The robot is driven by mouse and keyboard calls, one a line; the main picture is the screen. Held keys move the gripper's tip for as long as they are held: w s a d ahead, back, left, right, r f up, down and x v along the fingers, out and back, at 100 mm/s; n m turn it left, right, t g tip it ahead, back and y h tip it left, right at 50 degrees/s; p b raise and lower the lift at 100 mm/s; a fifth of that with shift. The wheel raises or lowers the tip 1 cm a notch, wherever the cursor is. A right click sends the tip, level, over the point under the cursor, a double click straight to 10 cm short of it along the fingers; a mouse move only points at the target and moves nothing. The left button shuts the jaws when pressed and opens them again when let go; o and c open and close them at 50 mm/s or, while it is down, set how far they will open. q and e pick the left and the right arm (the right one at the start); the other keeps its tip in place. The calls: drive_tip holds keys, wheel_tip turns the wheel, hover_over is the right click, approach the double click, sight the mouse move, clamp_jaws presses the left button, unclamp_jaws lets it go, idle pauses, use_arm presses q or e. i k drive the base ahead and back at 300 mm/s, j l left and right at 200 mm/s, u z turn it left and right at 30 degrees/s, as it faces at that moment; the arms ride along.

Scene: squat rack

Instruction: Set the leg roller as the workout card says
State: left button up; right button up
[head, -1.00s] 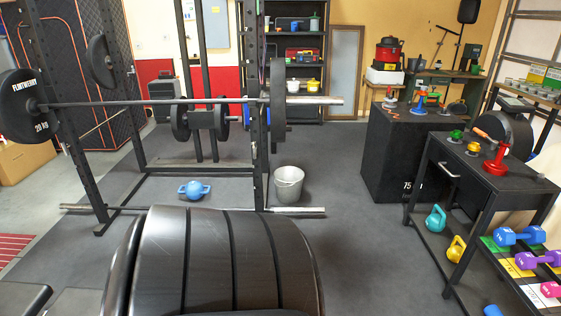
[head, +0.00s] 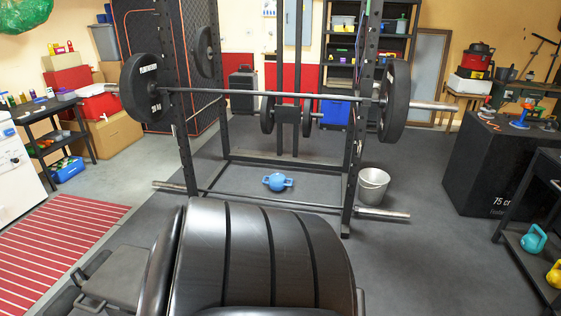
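A low post assembly behind the squat rack has a dark crosspiece (head: 287,115) with round black ends on both sides. I cannot tell whether this is the leg roller. The squat rack (head: 180,130) stands in the middle, and a barbell (head: 240,93) with a large black plate (head: 394,101) near each end lies across it. I cannot make out a workout card in the head view. Neither of my grippers is in view.
A blue kettlebell-like weight (head: 277,181) lies on the floor inside the rack. A grey bucket (head: 373,186) stands right of it. A black box (head: 490,165) is at the right. A red striped mat (head: 60,245) and open floor are at the left.

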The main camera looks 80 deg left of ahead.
sight(63, 305)
drive_tip(key=u, duration=4.3)
drive_tip(key=i+j+z, duration=0.25)
drive_tip(key=i+j, duration=0.35)
drive_tip(key=i, duration=0.1)
